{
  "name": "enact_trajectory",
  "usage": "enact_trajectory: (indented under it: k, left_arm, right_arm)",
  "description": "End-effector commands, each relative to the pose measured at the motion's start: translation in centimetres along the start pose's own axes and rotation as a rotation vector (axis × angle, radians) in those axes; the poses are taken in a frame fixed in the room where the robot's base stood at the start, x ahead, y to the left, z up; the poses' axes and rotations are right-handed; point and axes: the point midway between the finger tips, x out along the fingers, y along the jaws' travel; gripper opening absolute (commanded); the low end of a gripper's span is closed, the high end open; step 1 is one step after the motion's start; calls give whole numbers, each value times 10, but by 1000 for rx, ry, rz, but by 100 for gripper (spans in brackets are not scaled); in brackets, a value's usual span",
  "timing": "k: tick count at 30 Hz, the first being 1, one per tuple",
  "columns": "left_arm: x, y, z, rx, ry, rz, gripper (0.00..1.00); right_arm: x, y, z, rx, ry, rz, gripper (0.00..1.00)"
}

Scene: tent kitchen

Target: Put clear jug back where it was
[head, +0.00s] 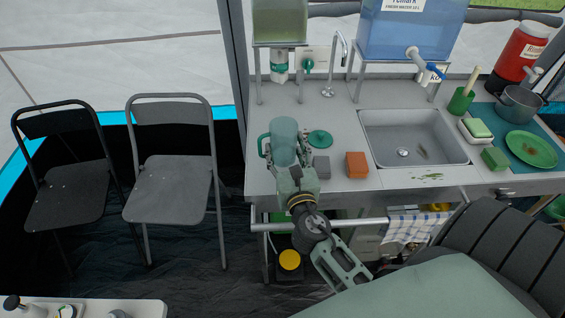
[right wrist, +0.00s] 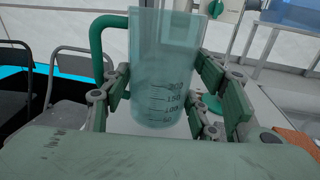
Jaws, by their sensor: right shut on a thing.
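The clear jug (head: 285,130), bluish with a green handle, is at the left end of the metal counter (head: 338,120). In the right wrist view the jug (right wrist: 167,65) looks upright, with its measuring marks facing me and its handle to the left. My right gripper (head: 287,158) is shut on the jug, with green-padded fingers on both sides of it; the fingers (right wrist: 168,105) also show in the right wrist view. I cannot tell whether the jug's base touches the counter. My left gripper is not in view.
The sink (head: 413,137) is further right. Folding chairs (head: 172,185) stand left of the counter.

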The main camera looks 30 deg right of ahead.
Motion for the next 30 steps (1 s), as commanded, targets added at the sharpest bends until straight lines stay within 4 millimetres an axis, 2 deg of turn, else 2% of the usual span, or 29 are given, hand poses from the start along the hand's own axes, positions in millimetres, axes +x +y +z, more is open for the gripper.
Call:
enact_trajectory:
  k: [4, 9, 12, 25, 26, 30]
  left_arm:
    - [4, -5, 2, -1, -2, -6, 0]
    - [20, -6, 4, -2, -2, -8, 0]
    - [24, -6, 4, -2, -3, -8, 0]
    - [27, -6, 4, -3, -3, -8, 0]
    - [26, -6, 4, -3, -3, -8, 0]
    - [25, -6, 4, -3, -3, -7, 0]
  right_arm:
    - [4, 6, -7, 0, -2, 1, 24]
    - [4, 5, -34, -1, 0, 0, 24]
    - [4, 5, -43, -1, -1, 0, 24]
    - [4, 5, -47, 0, -2, 1, 24]
    - [3, 5, -47, 0, 0, 0, 56]
    - [3, 5, -47, 0, 0, 0, 68]
